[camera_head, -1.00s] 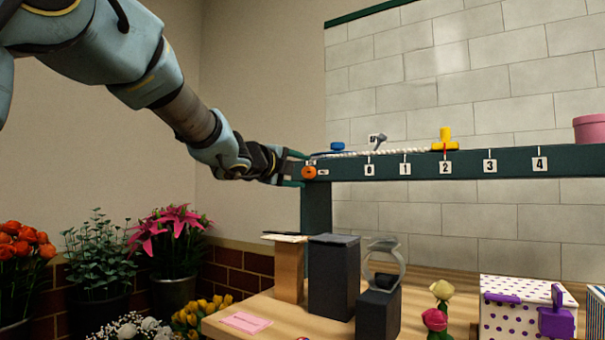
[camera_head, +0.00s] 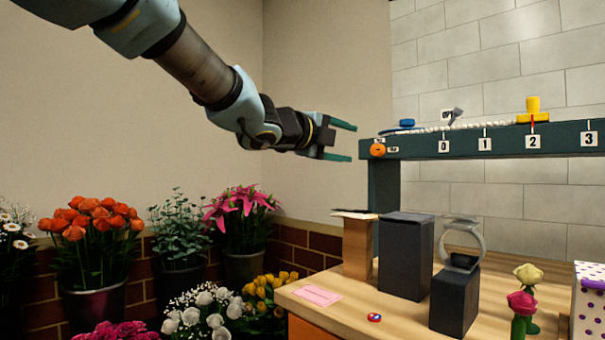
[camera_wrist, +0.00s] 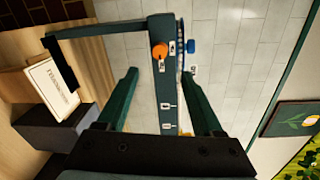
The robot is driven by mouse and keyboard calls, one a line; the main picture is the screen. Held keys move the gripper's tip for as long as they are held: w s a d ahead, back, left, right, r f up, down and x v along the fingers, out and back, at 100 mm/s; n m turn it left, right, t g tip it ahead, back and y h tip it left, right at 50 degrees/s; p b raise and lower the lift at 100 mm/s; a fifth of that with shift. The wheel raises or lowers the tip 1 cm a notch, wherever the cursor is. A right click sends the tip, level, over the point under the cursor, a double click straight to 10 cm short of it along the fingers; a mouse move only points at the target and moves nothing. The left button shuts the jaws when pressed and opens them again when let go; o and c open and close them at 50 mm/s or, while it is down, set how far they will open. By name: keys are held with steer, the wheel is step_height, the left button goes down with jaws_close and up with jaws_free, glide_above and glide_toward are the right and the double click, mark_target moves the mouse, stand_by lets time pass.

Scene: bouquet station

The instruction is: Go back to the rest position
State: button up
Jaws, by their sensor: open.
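My gripper (camera_head: 340,141) is open and empty, its two green fingers apart. In the head view it hangs in the air just left of the end of the dark green beam (camera_head: 490,141), with a gap between them. The beam's end carries an orange knob (camera_head: 378,150), which also shows between the fingers in the wrist view (camera_wrist: 159,50). A white beaded cord (camera_head: 470,125) lies along the beam's top, with a blue piece (camera_head: 407,123) at its left end and a yellow piece (camera_head: 533,110) further right.
Below the beam, a wooden table (camera_head: 345,318) holds dark blocks (camera_head: 406,258), a ring-shaped stand (camera_head: 461,240), a pink card (camera_head: 317,294) and two roses (camera_head: 523,300). Potted flowers (camera_head: 95,230) stand at the lower left.

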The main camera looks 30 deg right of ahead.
steer(key=w+a+f+n+t+y, duration=0.5)
steer(key=w+a+f+n+y, duration=0.1)
steer(key=w+a+f+n, duration=0.6)
steer(key=w+a+f+n+y, duration=0.25)
steer(key=a+f+n, duration=0.25)
steer(key=a+f, duration=0.35)
steer(key=w+a+f+n+y, duration=0.1)
steer(key=a+f+n+y, duration=0.3)
steer(key=a+f, duration=0.45)
steer(key=s+a+f+n+g+y, duration=0.2)
steer(key=s+a+f+n+g, duration=0.2)
steer(key=s+a+f+n, duration=0.45)
steer(key=s+a+f+n+g+y, duration=0.2)
steer(key=s+a+f+n+g, duration=0.4)
steer(key=a, duration=0.5)
step_height(320, 180, up, 18)
steer(key=m+t+p, duration=0.1)
steer(key=t+p, duration=0.1)
steer(key=p, duration=1.4)
steer(key=shift+s+d+m, duration=0.25)
steer(key=shift+s+m, duration=0.1)
